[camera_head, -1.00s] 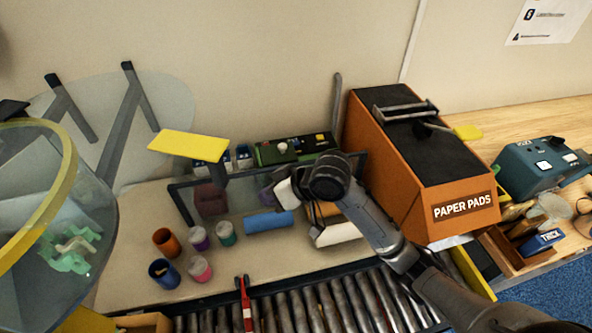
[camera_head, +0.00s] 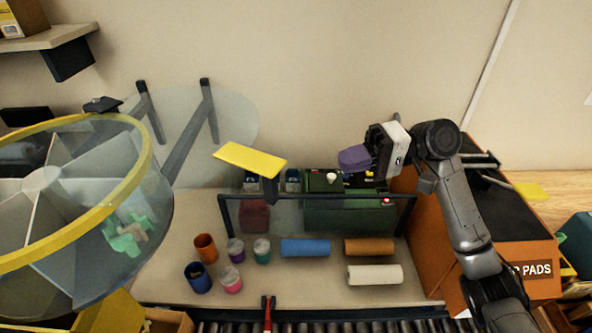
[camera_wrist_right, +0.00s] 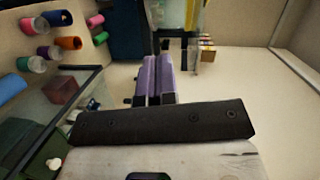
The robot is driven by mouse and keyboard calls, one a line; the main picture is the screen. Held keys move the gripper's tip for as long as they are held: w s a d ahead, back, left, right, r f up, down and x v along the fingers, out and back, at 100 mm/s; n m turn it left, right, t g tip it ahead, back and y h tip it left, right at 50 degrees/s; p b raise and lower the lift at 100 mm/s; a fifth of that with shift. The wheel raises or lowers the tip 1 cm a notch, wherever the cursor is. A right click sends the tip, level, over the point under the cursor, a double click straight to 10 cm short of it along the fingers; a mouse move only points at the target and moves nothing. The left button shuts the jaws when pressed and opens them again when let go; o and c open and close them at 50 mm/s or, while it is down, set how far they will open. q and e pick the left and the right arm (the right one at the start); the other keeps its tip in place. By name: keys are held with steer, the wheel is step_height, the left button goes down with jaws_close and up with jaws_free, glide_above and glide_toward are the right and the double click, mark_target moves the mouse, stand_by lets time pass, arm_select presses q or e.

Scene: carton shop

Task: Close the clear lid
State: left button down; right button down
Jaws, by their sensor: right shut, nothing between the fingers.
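The clear round lid (camera_head: 236,122) stands raised and open against the back wall, on two dark arms. A yellow tab (camera_head: 250,158) on a dark post is at its lower right and appears to belong to it. The clear divided bin (camera_head: 158,225) with a yellow rim is at the left, its top uncovered. My right gripper (camera_head: 345,160) is in the air right of the tab, apart from it, pointing left. Its purple fingers (camera_wrist_right: 158,80) are together and empty in the right wrist view. My left gripper is not in view.
A dark-framed clear panel (camera_head: 228,218) stands before a green machine (camera_head: 345,215). Several small cups and rolls, including a blue roll (camera_head: 305,247), lie on the bench. The orange paper pads box (camera_head: 425,240) is at the right, behind my right arm. The air between gripper and tab looks clear.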

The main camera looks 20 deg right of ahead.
steer(key=s+a+r+p, duration=0.1)
steer(key=a+p, duration=0.1)
steer(key=a, duration=0.3)
steer(key=s+a+r+g+y+p, duration=0.1)
steer(key=a+r+p, duration=0.1)
steer(key=a, duration=0.4)
steer(key=shift+a+y+p, duration=0.3)
steer(key=shift+p, duration=0.05)
steer(key=shift+s, duration=0.1)
